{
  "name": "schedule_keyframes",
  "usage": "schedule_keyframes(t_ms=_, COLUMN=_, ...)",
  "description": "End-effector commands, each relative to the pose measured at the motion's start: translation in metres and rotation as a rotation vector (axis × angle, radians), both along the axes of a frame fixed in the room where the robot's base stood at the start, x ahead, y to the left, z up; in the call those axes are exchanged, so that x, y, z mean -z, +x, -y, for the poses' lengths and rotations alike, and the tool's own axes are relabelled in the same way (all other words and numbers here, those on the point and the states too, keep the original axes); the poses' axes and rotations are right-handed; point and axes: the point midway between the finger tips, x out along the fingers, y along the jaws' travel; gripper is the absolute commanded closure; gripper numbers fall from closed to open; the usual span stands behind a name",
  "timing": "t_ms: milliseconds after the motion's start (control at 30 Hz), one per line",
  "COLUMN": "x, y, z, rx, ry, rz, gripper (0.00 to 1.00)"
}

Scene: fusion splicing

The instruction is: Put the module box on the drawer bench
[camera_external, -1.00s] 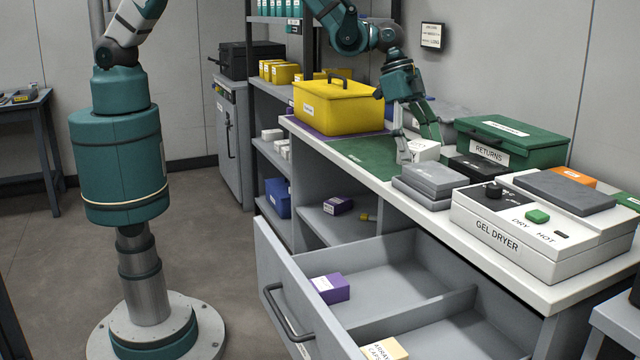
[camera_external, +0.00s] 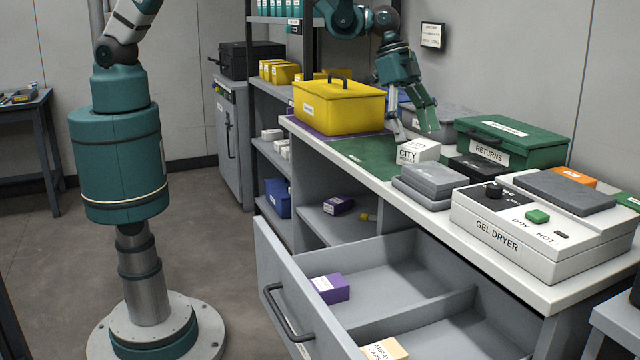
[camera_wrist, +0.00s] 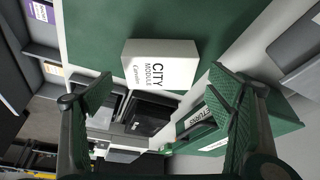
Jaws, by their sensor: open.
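The module box (camera_external: 418,152) is a small white box lettered "CITY MODULE". It sits on the bench top (camera_external: 478,229), at the right part of the green mat (camera_external: 360,152), left of the green returns box. In the wrist view the module box (camera_wrist: 160,65) lies with its label facing up, and green mat surrounds its upper sides. My gripper (camera_external: 418,132) is open and empty just above the module box. In the wrist view its two fingers stand wide apart, with the box beyond them and between them. The box looks apart from both fingers.
A yellow case (camera_external: 340,108) stands left of the mat. The green returns box (camera_external: 512,140), grey flat boxes (camera_external: 430,178) and the gel dryer (camera_external: 540,230) crowd the right. Below, an open drawer (camera_external: 390,275) holds a purple box (camera_external: 330,288) and a cream box (camera_external: 384,349).

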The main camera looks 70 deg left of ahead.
Motion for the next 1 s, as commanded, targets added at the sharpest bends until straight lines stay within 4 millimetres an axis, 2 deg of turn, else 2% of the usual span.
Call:
schedule_keyframes(t_ms=500, x=-0.057, y=-0.009, z=-0.022, rx=-0.001, ry=0.0, rz=0.0, gripper=0.19)
schedule_keyframes(t_ms=700, x=-0.069, y=-0.011, z=-0.027, rx=0.0, ry=0.0, rz=0.0, gripper=0.19)
schedule_keyframes(t_ms=1000, x=-0.073, y=-0.012, z=-0.028, rx=0.0, ry=0.0, rz=0.0, gripper=0.19)
